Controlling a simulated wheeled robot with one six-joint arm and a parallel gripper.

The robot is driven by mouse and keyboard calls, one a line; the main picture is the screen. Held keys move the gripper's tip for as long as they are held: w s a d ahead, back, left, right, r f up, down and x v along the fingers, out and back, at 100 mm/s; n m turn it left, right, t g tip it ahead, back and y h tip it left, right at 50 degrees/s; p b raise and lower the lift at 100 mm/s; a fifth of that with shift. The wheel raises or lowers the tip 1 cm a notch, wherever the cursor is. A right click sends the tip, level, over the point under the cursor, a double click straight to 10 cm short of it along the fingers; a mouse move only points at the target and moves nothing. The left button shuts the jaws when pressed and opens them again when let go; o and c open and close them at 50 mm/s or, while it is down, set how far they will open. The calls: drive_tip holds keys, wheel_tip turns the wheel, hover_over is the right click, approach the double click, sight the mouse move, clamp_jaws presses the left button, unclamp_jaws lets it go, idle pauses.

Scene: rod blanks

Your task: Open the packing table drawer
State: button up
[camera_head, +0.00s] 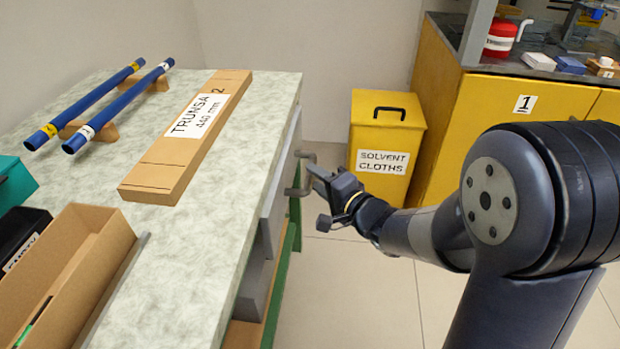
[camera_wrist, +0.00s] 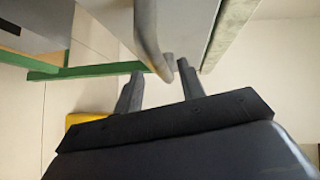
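The packing table (camera_head: 225,190) has a pale mottled top and stands at the left in the head view. A grey drawer front (camera_head: 273,203) shows under its right edge, with a grey bar handle (camera_head: 303,158) sticking out. I cannot tell whether the drawer is fully shut. My gripper (camera_head: 318,196) is at the handle. In the wrist view my gripper (camera_wrist: 160,82) has its two fingers apart, and the curved handle (camera_wrist: 148,35) reaches down between them. I see a gap beside the fingers, so they do not look closed on it. The drawer front (camera_wrist: 190,25) shows behind.
A yellow solvent cloths bin (camera_head: 380,170) stands on the floor beyond my gripper. A yellow cabinet (camera_head: 480,125) is behind my arm. On the table lie a long carton (camera_head: 165,172), blue rods (camera_head: 85,105) and an open box (camera_head: 95,250).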

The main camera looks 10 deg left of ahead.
drive_tip(key=shift+x, duration=1.55)
drive_tip(key=shift+c, duration=0.4)
clamp_jaws()
